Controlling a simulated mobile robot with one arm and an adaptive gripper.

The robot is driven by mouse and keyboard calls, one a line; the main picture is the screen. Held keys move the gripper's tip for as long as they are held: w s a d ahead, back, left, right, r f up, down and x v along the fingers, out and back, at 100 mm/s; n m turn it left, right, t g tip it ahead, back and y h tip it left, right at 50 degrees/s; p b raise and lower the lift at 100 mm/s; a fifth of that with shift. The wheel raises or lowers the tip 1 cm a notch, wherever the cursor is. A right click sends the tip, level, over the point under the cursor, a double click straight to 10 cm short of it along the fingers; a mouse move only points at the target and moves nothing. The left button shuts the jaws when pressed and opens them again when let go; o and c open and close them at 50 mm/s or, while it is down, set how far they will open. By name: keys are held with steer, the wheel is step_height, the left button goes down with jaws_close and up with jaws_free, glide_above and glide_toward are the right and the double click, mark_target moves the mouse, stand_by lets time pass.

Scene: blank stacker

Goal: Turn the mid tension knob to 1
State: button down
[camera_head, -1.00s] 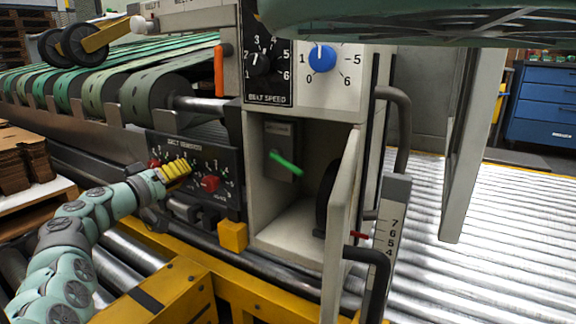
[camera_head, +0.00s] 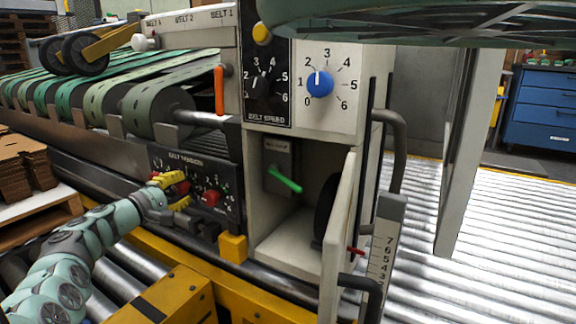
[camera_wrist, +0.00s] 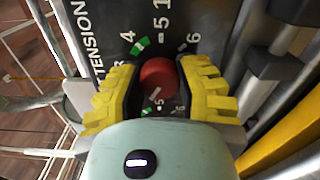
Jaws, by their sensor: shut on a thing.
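The black belt tension panel (camera_head: 229,178) is at the lower left of the head view, with red knobs and printed scales. My gripper (camera_head: 181,190) reaches it from the left, its yellow fingers shut around a red knob (camera_head: 184,187), apparently the middle one. In the wrist view the red knob (camera_wrist: 158,77) sits between the yellow fingers of my gripper (camera_wrist: 158,88). Numbers 4, 5 and 6 and green marks show around it. The knob's exact setting is not readable. Another red knob (camera_head: 210,198) is to the right of my gripper; the left part of the panel is partly hidden.
A yellow block (camera_head: 233,247) sits below the panel's right end. Right of it is an open cabinet with a green lever (camera_head: 285,180) and an ajar door (camera_head: 343,235). A blue knob (camera_head: 320,83) is above. A yellow frame (camera_head: 180,300) lies below my arm.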

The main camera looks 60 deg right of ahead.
steer(key=n+p, duration=0.1)
steer(key=n, duration=0.4)
steer(key=shift+f, duration=0.2)
stand_by(0.4)
steer(key=c, duration=0.6)
jaws_free()
steer(key=shift+d+r, duration=0.1)
steer(key=shift+o, duration=0.2)
steer(key=a, duration=1.2)
steer(key=shift+s, duration=0.45)
